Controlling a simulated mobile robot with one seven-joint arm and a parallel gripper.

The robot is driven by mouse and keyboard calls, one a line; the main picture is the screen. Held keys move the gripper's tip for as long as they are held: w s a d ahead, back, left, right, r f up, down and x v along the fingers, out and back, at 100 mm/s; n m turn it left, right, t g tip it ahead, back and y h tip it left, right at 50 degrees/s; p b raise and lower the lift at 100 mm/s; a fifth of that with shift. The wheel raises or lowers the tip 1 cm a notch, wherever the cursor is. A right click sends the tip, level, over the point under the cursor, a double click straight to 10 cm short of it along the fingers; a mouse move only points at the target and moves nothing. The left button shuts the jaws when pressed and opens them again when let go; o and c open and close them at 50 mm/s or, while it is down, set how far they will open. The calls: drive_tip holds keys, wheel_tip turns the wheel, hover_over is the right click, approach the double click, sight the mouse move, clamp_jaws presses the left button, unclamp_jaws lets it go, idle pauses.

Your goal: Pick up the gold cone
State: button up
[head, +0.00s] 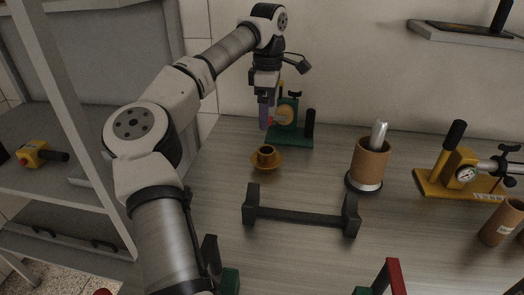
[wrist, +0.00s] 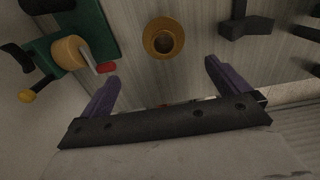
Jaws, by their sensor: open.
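The gold cone (head: 266,160) stands on the bench, a flared round base with a short hollow neck. In the wrist view the gold cone (wrist: 163,38) shows from above as a ring with a dark centre, beyond the fingertips and roughly midway between them. My gripper (head: 267,115) hangs pointing down above and behind the cone, apart from it. In the wrist view my gripper (wrist: 162,72) has its two purple fingers wide apart with nothing between them.
A green-based device (head: 290,125) stands close behind the cone. A dark bracket stand (head: 302,217) lies in front, and a brown cylinder (head: 371,160) with a metal rod is to the right. A yellow gauge press (head: 455,170) stands farther right. Bench left of the cone is clear.

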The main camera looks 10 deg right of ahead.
hover_over(267, 152)
drive_tip(key=s, duration=0.1)
wheel_tip(267, 152, down, 8)
drive_tip(key=shift+s+a+f+p, duration=0.15)
drive_tip(key=shift+f+p, duration=0.15)
drive_tip(key=shift+f, duration=0.65)
drive_tip(key=shift+s+a+f+p, duration=0.1)
drive_tip(key=shift+f+p, duration=0.25)
drive_tip(key=shift+f, duration=0.55)
drive_tip(key=shift+s+a+f+p, duration=0.15)
drive_tip(key=shift+f+p, duration=0.15)
drive_tip(key=shift+f, duration=0.65)
drive_tip(key=shift+d, duration=0.1)
drive_tip(key=c, duration=1.1)
